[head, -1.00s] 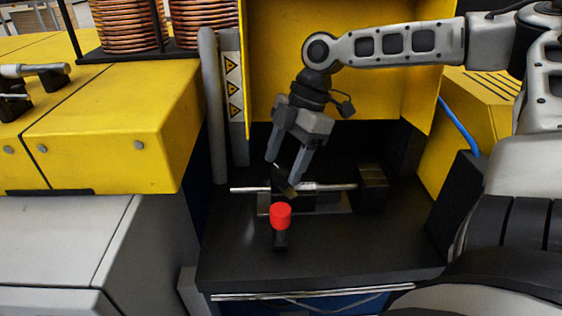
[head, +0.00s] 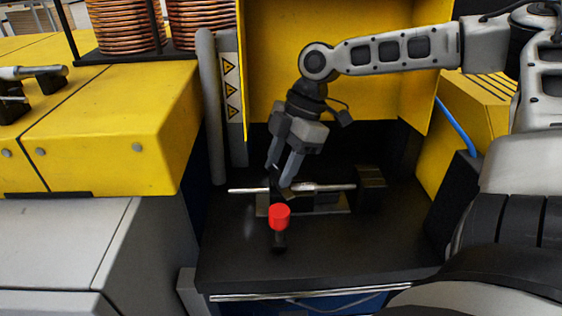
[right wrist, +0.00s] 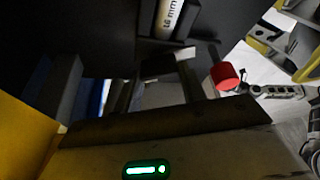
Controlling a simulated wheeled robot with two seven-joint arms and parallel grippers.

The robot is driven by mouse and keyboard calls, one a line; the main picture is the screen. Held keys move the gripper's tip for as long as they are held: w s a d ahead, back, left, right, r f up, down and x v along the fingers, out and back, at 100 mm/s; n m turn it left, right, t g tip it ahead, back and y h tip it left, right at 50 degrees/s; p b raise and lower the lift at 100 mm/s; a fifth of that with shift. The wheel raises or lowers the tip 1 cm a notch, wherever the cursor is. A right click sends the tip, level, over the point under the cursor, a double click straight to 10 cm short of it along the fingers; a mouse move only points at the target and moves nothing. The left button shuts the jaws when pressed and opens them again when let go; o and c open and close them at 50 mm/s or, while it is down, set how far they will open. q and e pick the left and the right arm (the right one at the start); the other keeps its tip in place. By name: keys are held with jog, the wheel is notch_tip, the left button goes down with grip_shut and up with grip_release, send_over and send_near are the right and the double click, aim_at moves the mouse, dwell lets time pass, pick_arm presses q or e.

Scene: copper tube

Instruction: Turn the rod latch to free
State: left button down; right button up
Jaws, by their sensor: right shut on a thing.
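A thin metal rod (head: 330,187) lies level across a dark fixture on the black bench. My right gripper (head: 279,178) points down at the rod's left half, its two fingers close together. It is shut on the rod latch, a small dark lever at the rod that the fingers mostly hide in the head view. In the right wrist view, a dark piece (right wrist: 160,64) shows between the fingers, below a pale tube marked "16 mm" (right wrist: 170,16). The latch's exact angle cannot be told. My left gripper is not in view.
A red knob (head: 279,217) on a black stem stands just in front of the rod; it also shows in the right wrist view (right wrist: 225,76). A dark block (head: 371,178) is at the rod's right end. Yellow panels (head: 340,85) enclose the back. The front of the bench (head: 340,250) is clear.

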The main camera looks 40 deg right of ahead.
jog(key=shift+r+m+t+p, duration=0.25)
jog(key=shift+m+p, duration=0.3)
jog(key=shift+m, duration=0.45)
jog(key=shift+s+a+f+m+t+h+p, duration=0.15)
jog(key=shift+m+t+p, duration=0.15)
jog(key=shift+m, duration=0.35)
jog(key=shift+w+d+m+t+h+p, duration=0.15)
jog(key=shift+m+t+p, duration=0.1)
jog(key=shift+m, duration=0.4)
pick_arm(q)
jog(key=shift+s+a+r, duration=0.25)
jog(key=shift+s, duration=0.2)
pick_arm(e)
jog(key=shift+s+a, duration=0.1)
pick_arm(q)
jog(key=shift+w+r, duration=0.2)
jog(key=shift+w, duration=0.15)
pick_arm(e)
jog(key=shift+m, duration=0.3)
jog(key=o, duration=1)
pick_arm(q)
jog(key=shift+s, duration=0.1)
